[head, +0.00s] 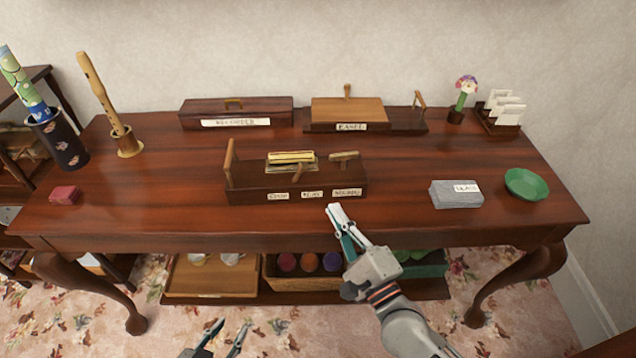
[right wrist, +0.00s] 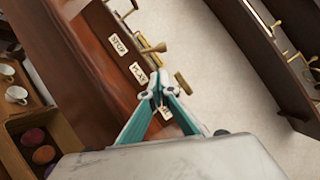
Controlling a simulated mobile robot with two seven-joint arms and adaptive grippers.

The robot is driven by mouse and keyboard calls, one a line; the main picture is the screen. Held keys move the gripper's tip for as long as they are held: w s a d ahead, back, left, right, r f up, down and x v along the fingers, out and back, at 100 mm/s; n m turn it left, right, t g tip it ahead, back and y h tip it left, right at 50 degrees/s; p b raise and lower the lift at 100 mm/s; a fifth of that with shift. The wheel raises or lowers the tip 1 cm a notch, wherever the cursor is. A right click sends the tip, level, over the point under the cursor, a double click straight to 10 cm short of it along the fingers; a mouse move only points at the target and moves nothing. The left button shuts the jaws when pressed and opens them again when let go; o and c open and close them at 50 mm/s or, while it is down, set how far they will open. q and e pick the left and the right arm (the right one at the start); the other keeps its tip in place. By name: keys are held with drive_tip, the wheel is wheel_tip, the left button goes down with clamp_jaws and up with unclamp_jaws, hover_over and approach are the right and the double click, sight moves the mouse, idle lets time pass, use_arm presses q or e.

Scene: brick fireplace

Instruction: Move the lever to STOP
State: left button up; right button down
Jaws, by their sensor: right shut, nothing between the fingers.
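A dark wooden box (head: 245,196) with STOP (head: 277,196), PLAY (head: 312,194) and a third, unclear label (head: 347,192) stands mid-table. A small wooden lever (head: 298,173) rises behind the front panel, between STOP and PLAY as seen from the head. Its knob also shows in the right wrist view (right wrist: 158,48), past the fingertips. My right gripper (head: 335,209) is shut and empty, just in front of the box by the third label, apart from the lever. In the right wrist view its fingertips (right wrist: 158,93) overlap that label. My left gripper (head: 231,326) is open and empty at the bottom edge.
The box also carries a tall post (head: 229,163) at left and a T-shaped handle (head: 343,156) at right. A grey block (head: 456,194) and green dish (head: 526,184) lie to the right. The table front left of my right gripper is clear.

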sight(299, 172)
drive_tip(key=x, duration=1)
drive_tip(key=shift+r+n+p, duration=0.25)
drive_tip(key=shift+n+p, duration=0.05)
drive_tip(key=shift+p, duration=0.35)
